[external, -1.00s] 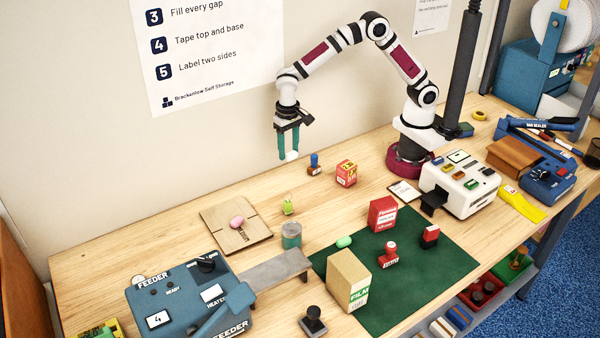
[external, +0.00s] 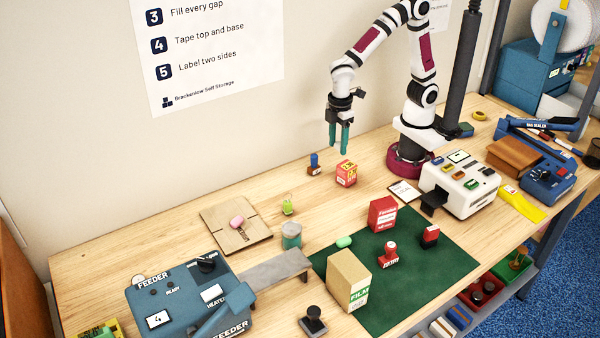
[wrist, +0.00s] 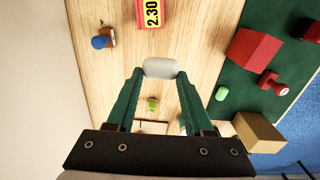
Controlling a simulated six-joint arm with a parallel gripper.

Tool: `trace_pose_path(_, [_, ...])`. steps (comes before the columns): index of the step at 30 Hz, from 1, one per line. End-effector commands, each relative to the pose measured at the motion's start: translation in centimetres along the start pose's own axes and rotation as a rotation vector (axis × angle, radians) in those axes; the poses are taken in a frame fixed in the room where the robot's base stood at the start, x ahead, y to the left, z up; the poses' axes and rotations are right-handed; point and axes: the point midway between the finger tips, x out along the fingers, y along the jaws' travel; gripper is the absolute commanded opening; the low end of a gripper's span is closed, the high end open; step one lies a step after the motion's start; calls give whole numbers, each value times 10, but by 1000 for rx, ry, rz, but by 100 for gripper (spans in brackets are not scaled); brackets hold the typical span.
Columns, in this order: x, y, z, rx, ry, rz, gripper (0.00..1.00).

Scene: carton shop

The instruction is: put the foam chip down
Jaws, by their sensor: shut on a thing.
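My gripper (external: 339,138) hangs with its green fingers pointing down, above the bench behind the red and yellow box. In the wrist view its fingers (wrist: 158,80) are shut on a white foam chip (wrist: 160,67), held between the tips. In the external view the chip is hidden or too small to make out. A pink foam chip (external: 237,222) lies on the flat cardboard piece (external: 222,246). A green foam chip (external: 344,242) lies at the edge of the dark green mat (external: 400,310); it also shows in the wrist view (wrist: 222,93).
The red and yellow box (external: 346,173) and a blue-handled stamp (external: 314,164) stand near my gripper. A red box (external: 383,213), red stamps (external: 389,255) and a film carton (external: 348,280) stand on the mat. The blue feeder (external: 190,302) is front left. Bare wood lies left of the blue-handled stamp.

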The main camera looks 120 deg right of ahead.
Motion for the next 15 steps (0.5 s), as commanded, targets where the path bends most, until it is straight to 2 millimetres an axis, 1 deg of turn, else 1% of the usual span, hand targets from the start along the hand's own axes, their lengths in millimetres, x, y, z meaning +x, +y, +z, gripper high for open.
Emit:
trace_pose_path(1, [19, 2, 11, 5, -7, -3, 2])
trace_pose_path(3, [38, 5, 22, 12, -1, -6, 2])
trace_pose_path(5, [48, 4, 27, 16, 2, -7, 2])
trace_pose_path(7, [59, -6, 26, 13, 5, -7, 2])
trace_pose_path(8, [64, -13, 25, 11, 4, -7, 2])
trace_pose_path(12, [91, -56, 10, 8, 4, -6, 2])
trace_pose_path(15, [107, -83, 2, 10, 6, -6, 2])
